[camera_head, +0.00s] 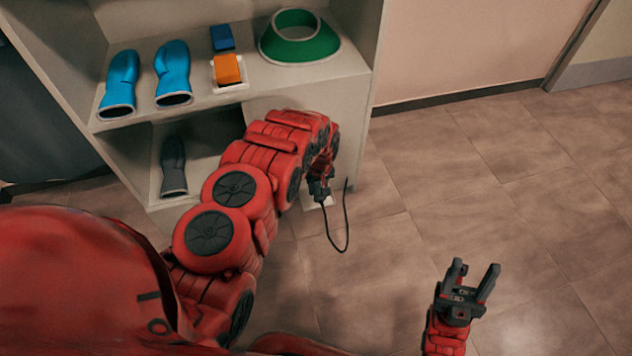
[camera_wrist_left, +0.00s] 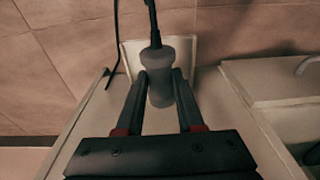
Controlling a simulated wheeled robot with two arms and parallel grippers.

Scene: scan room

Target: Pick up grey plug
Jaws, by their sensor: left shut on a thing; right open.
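The grey plug (camera_wrist_left: 159,62) is in the left wrist view, a short rounded grey body with a black cable (camera_wrist_left: 152,14) running from its far end. My left gripper (camera_wrist_left: 160,84) is shut on it, with one dark finger on each side. Behind the plug is a pale square plate (camera_wrist_left: 186,52); I cannot tell whether the plug touches it. In the head view my left gripper (camera_head: 319,186) is low beside the shelf unit, and the cable (camera_head: 346,232) hangs in a loop. The plug itself is hard to make out there. My right gripper (camera_head: 471,278) is open and empty above the floor.
The tiled floor (camera_head: 500,190) at right is clear.

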